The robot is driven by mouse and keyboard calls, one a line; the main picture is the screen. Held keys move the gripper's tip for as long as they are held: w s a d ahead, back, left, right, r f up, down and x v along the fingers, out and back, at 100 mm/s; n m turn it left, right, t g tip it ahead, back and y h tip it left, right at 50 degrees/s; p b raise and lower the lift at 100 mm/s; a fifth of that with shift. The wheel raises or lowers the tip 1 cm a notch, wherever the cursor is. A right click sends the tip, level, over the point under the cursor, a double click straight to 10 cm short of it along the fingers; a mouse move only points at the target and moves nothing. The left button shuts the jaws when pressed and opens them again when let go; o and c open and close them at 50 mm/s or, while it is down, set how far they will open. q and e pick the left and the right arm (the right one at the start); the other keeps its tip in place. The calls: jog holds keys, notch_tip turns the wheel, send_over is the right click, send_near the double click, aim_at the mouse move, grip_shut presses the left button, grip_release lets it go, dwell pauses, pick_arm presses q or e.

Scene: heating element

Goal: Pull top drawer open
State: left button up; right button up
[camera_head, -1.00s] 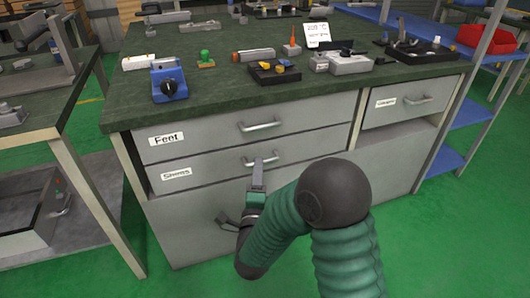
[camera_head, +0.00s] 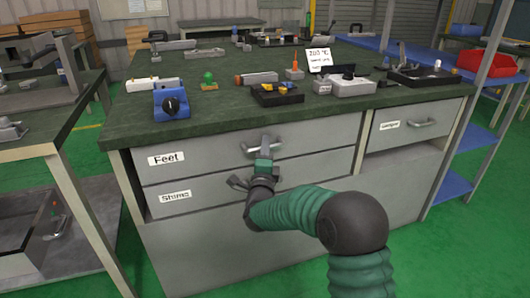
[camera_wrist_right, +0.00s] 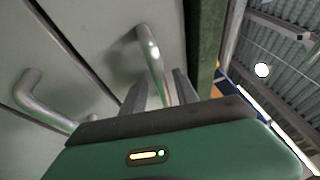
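The grey top drawer (camera_head: 205,158), labelled "Feet", sits under the dark green worktop and looks shut. Its metal bar handle (camera_head: 290,140) also shows in the right wrist view (camera_wrist_right: 150,52). My right gripper (camera_head: 265,148) is at the left part of this handle. In the wrist view its two fingers (camera_wrist_right: 160,90) stand apart, one on each side of the handle bar, with gaps visible, so it looks open. Whether a finger touches the bar, I cannot tell. My left gripper is not in view.
The "Shims" drawer (camera_head: 210,197) lies just below, its handle (camera_wrist_right: 45,100) close beside my gripper in the wrist view. A small drawer (camera_head: 400,125) is at the right. A blue device (camera_head: 171,102) and other tools stand on the worktop (camera_head: 220,122) above.

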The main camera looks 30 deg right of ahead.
jog(key=c, duration=0.7)
grip_shut()
jog(key=shift+a+f, duration=0.1)
dwell(0.6)
